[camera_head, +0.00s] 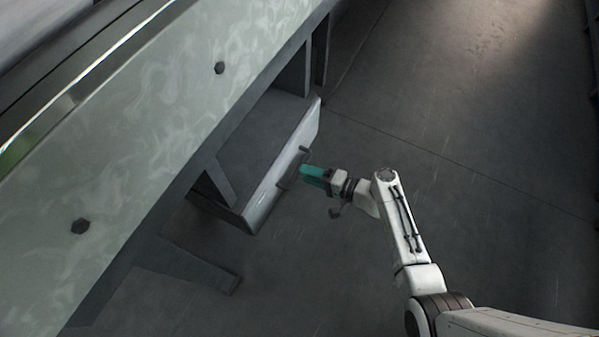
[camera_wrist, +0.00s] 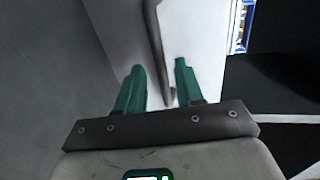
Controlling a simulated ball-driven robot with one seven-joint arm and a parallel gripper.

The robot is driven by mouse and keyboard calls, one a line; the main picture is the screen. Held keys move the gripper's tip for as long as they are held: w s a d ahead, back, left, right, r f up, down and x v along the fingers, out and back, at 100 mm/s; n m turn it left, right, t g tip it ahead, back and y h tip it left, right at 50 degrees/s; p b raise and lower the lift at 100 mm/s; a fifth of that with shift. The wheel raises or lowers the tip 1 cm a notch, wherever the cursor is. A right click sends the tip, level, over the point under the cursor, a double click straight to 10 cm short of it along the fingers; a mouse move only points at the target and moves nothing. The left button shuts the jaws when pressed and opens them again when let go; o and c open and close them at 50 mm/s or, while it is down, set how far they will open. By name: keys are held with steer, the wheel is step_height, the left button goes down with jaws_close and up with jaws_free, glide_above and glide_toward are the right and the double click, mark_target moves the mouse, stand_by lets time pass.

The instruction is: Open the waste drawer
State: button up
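The waste drawer (camera_head: 283,178) is under the machine and stands out from it, with its dark inside partly in view behind the pale front panel. Its bar handle (camera_head: 291,170) is on the front. In the wrist view the handle (camera_wrist: 156,45) is a dark bar running down between my fingers, in front of the white drawer front (camera_wrist: 200,40). My gripper (camera_head: 304,169) is at the handle. Its two teal fingers in the wrist view (camera_wrist: 159,72) are apart, one on each side of the bar, with gaps showing beside it.
The machine's long pale side panel (camera_head: 150,130) with dark bolts runs diagonally above the drawer. A grey support foot (camera_head: 200,268) sticks out below left of the drawer. The dark floor (camera_head: 480,120) to the right is clear.

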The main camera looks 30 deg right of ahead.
steer(key=shift+b+x, duration=0.45)
steer(key=shift+x, duration=1.4)
steer(key=shift+c, duration=0.2)
jaws_close()
